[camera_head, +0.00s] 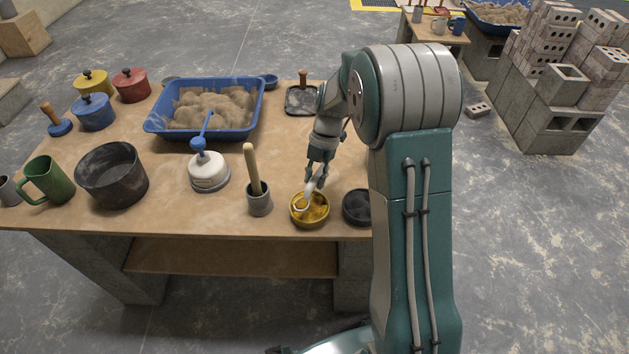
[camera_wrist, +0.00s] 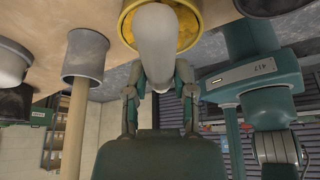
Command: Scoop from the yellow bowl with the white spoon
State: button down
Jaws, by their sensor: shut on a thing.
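The yellow bowl (camera_head: 311,216) stands near the front right edge of the wooden table. My gripper (camera_head: 318,181) is above it, pointing down, shut on the white spoon (camera_head: 308,194). The spoon's lower end is at the bowl, inside or over its opening; its exact depth is hidden. In the wrist view the pale spoon (camera_wrist: 163,40) extends from between my gripper's fingers (camera_wrist: 160,92) across the yellow bowl (camera_wrist: 187,28). What the bowl holds cannot be made out clearly.
A dark bowl (camera_head: 356,207) stands close on the right of the yellow bowl. A grey mortar with a wooden pestle (camera_head: 259,201) stands on its left.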

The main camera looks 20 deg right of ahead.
jog(key=shift+r, duration=1.5)
jog(key=shift+d, duration=0.15)
